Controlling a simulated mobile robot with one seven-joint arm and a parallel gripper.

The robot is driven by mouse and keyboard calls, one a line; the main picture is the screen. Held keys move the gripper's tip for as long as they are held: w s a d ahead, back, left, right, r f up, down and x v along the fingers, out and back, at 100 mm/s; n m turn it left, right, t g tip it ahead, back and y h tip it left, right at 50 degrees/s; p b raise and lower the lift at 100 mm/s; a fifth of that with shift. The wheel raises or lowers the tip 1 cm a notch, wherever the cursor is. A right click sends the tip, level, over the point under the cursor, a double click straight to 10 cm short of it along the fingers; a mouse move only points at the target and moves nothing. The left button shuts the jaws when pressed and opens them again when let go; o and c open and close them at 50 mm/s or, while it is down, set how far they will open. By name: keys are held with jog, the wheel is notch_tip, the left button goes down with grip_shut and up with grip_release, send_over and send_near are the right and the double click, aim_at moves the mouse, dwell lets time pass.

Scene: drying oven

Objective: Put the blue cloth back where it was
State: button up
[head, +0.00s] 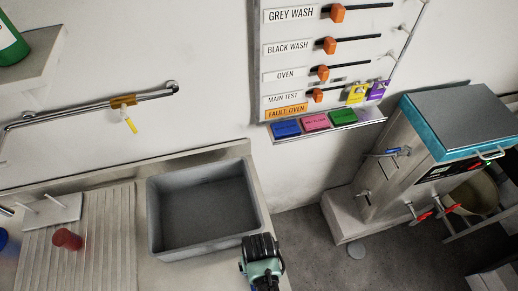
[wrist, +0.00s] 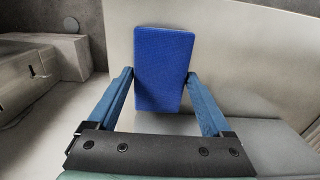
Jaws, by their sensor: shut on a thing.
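My gripper (wrist: 161,76) is shut on the blue cloth (wrist: 164,50), a flat blue rectangle held between the two fingertips. Its lower end reaches back between the fingers towards the palm, and its far end sticks out past the tips. In the head view my gripper (head: 262,250) is at the bottom, just right of the grey basin (head: 160,240), over the counter's right end. The cloth is hidden there. I cannot tell whether the cloth touches the surface beneath.
A red cup (head: 67,239) lies on the ribbed drainboard (head: 105,255) at left. A wall rail (head: 150,98) holds a yellow-handled item. A label board (head: 315,50) has a ledge with blue, pink and green blocks. A steel machine (head: 420,150) stands at right, beyond open floor (head: 310,220).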

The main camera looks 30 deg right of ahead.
jog(key=shift+f, duration=0.2)
jog(key=shift+f, duration=0.15)
jog(key=o, duration=1.1)
